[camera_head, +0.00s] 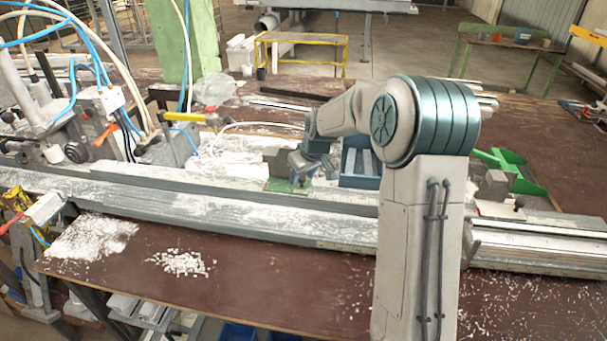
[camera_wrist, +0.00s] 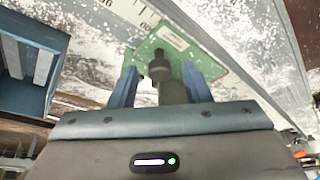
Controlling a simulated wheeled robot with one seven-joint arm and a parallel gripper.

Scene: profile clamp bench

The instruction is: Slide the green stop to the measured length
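The green stop (camera_head: 276,186) sits on the long grey profile rail near the middle of the head view. In the wrist view its green plate (camera_wrist: 205,62) lies beside a white measuring scale (camera_wrist: 128,10) with black marks. A dark knob (camera_wrist: 160,66) stands up from the stop. My gripper (camera_head: 306,181) is down at the stop. In the wrist view the two blue fingers of my gripper (camera_wrist: 158,86) stand on either side of the knob's post, with a gap visible on the left side. The fingers look open; contact on the right side is unclear.
A blue bin (camera_head: 360,168) stands just behind the rail, right of my gripper; it also shows in the wrist view (camera_wrist: 40,60). A green dustpan (camera_head: 515,172) lies farther right. White shavings (camera_head: 180,263) litter the bench. Clamps and hoses crowd the left.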

